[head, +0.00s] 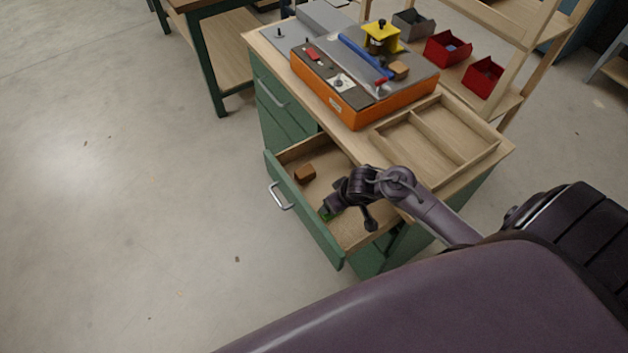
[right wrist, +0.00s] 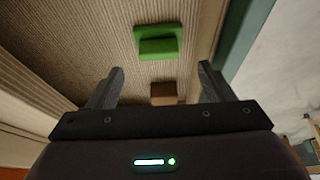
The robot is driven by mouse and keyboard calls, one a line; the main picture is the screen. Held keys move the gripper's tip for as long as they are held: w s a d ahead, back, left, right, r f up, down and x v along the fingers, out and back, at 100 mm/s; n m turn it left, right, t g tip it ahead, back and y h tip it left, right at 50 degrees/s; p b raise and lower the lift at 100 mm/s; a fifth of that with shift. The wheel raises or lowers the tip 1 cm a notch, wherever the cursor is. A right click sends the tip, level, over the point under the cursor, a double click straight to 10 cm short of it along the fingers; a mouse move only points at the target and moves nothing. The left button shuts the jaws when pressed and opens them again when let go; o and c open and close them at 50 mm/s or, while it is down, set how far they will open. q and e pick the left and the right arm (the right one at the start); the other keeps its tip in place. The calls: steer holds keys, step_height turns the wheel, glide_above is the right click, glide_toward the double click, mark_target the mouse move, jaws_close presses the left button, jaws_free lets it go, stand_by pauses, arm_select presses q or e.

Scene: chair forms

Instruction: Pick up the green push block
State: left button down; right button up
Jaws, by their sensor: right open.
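The green push block (right wrist: 158,45) lies on the floor of an open drawer, apart from my gripper. It has a flat base with a raised grip. In the head view only a bit of the green block (head: 326,215) shows beside my gripper; the rest is hidden. My right gripper (head: 343,208) is over the drawer, jaws open and empty. In the right wrist view its two fingertips (right wrist: 160,68) point towards the block, which appears beyond them and roughly centred. My left gripper is not in view.
A brown wooden block (head: 305,173) lies in the same drawer; it also shows in the right wrist view (right wrist: 163,92). The green drawer front (head: 304,215) and drawer walls surround the space. An orange machine (head: 360,104) and a divided wooden tray (head: 435,135) are on the cabinet top.

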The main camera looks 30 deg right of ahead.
steer(key=shift+w+f, duration=0.2)
steer(key=shift+f, duration=0.15)
steer(key=shift+w+f, duration=0.1)
steer(key=shift+f, duration=0.25)
steer(key=x, duration=0.2)
steer(key=shift+d+f+b, duration=0.15)
steer(key=shift+f+b, duration=0.2)
steer(key=x, duration=0.2)
steer(key=shift+w+f, duration=0.2)
steer(key=shift+f, duration=0.1)
steer(key=shift+w+f, duration=0.15)
steer(key=shift+f, duration=0.3)
steer(key=c, duration=0.7)
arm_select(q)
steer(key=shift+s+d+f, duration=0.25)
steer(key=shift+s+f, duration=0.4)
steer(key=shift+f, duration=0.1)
arm_select(e)
steer(key=shift+c, duration=0.2)
